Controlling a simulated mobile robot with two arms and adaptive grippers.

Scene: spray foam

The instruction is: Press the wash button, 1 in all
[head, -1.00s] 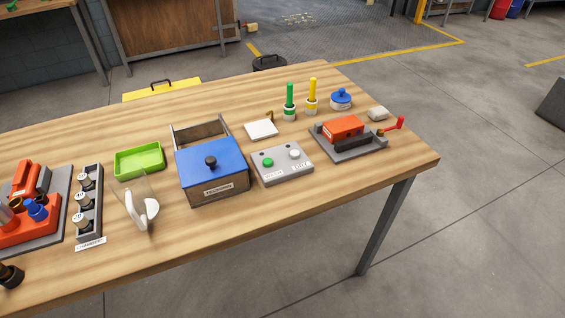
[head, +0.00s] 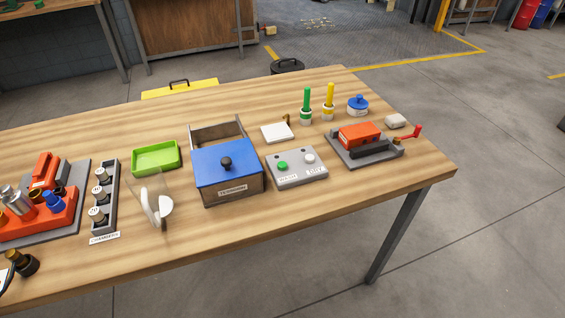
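A grey control box (head: 297,181) stands right of the blue-lidded box on the wooden table. It carries a green button (head: 282,166) at its left and a white button (head: 309,158) at its right. A small label (head: 287,177) below the green button seems to read wash, and one below the white button (head: 315,170) seems to read dry. Nothing touches either button. Neither of my grippers shows in the head view.
The blue-lidded box (head: 228,165) with a black knob stands left of the control box. A red device with a crank (head: 360,139) is to its right. A white pad (head: 277,132) and green (head: 306,105) and yellow (head: 328,101) sticks stand behind. The table's front right is clear.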

